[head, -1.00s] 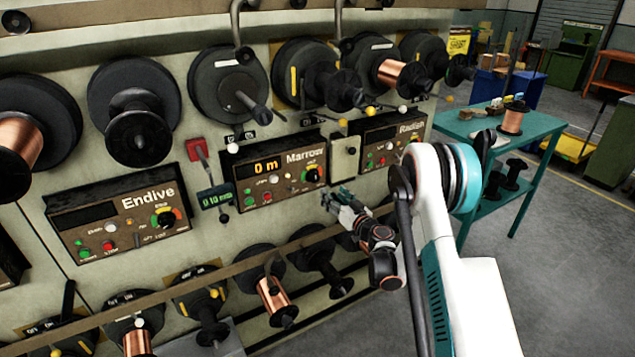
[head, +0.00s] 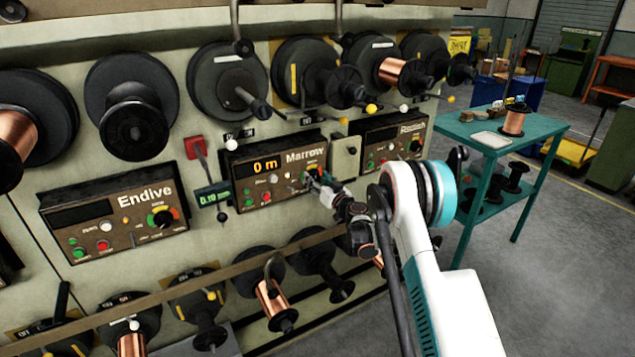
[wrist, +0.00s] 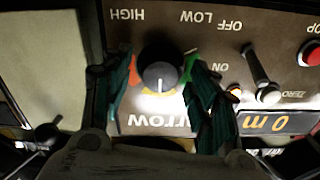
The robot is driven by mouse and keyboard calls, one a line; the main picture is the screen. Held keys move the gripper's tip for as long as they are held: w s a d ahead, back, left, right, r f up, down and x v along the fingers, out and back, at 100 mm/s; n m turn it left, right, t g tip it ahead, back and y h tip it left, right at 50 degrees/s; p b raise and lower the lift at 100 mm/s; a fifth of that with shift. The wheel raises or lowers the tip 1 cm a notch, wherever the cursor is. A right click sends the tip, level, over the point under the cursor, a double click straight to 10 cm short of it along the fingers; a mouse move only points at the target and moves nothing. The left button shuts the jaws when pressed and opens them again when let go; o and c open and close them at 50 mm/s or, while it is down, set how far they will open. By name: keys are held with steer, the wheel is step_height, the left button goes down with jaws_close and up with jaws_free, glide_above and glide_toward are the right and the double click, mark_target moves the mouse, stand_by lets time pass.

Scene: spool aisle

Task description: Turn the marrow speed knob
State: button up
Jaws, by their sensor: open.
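The Marrow panel (head: 265,180) is a brown control box on the machine wall, with an orange "0 m" display. Its speed knob (wrist: 160,72) is black and round with a white pointer line, seen upside down in the wrist view between "HIGH" and "LOW" marks. My gripper (head: 313,178) is in front of the knob and mostly hides it in the head view. In the wrist view the two teal fingers of my gripper (wrist: 158,88) are open, one on each side of the knob. A gap shows at the left finger; I cannot tell whether the right one touches.
A toggle switch (wrist: 262,75) and a red button (wrist: 310,55) sit beside the knob on the panel. The Endive panel (head: 112,222) is to the left and the Radish panel (head: 393,140) to the right. Spools and a rail (head: 215,277) lie below.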

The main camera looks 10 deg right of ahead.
steer(key=shift+c, duration=0.5)
steer(key=c, duration=1)
steer(key=shift+o, duration=0.2)
steer(key=shift+m, duration=0.3)
steer(key=m, duration=1.1)
steer(key=shift+d, duration=0.1)
steer(key=shift+f+m, duration=0.1)
steer(key=shift+m, duration=2)
